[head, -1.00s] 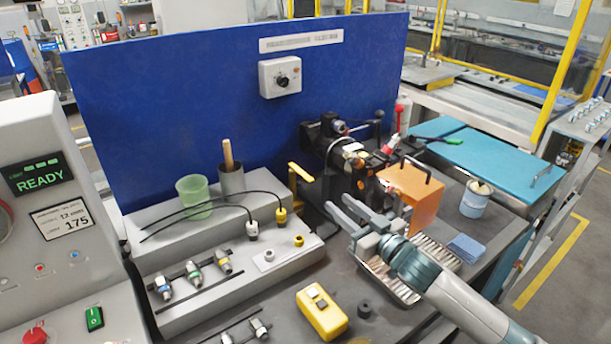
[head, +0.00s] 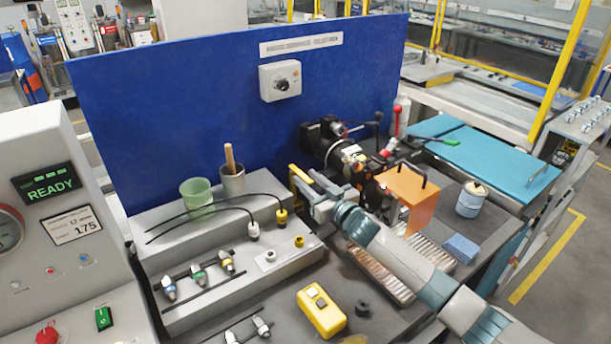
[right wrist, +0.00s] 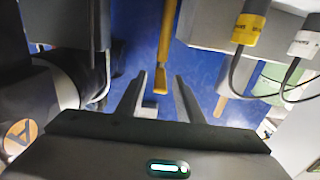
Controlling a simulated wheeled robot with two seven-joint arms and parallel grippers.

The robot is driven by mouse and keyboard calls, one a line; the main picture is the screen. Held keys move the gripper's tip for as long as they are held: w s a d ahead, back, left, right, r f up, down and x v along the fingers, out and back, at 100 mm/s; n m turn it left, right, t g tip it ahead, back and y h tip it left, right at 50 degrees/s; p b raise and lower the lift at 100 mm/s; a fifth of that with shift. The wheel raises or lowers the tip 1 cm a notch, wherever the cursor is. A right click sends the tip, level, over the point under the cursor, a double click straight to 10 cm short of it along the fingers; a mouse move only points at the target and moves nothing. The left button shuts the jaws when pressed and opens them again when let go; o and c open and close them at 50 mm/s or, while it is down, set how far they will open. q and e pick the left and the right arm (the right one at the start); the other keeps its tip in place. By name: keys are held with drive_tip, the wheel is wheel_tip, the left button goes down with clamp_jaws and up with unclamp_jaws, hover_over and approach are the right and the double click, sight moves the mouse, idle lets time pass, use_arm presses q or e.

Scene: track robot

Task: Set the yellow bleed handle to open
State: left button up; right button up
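The yellow bleed handle (head: 300,174) stands out at the left side of the dark valve block (head: 328,145), behind the bench's grey ledge. My right gripper (head: 309,187) is at the handle, and its fingers cover part of it in the head view. In the right wrist view the handle (right wrist: 163,48) hangs down from the top, with its end between the two spread fingertips of the gripper (right wrist: 160,82). The fingers are open, with a gap on either side of the handle. I cannot tell how deep between them it lies. My left gripper is not in view.
An orange guard plate (head: 408,195) stands close to my right arm. A ribbed tray (head: 385,272) lies under the arm. A green cup (head: 197,197) and cables with yellow and white connectors are on the grey ledge (head: 213,225). A blue panel (head: 200,100) rises behind.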

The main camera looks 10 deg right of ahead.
drive_tip(key=shift+x, duration=0.75)
clamp_jaws()
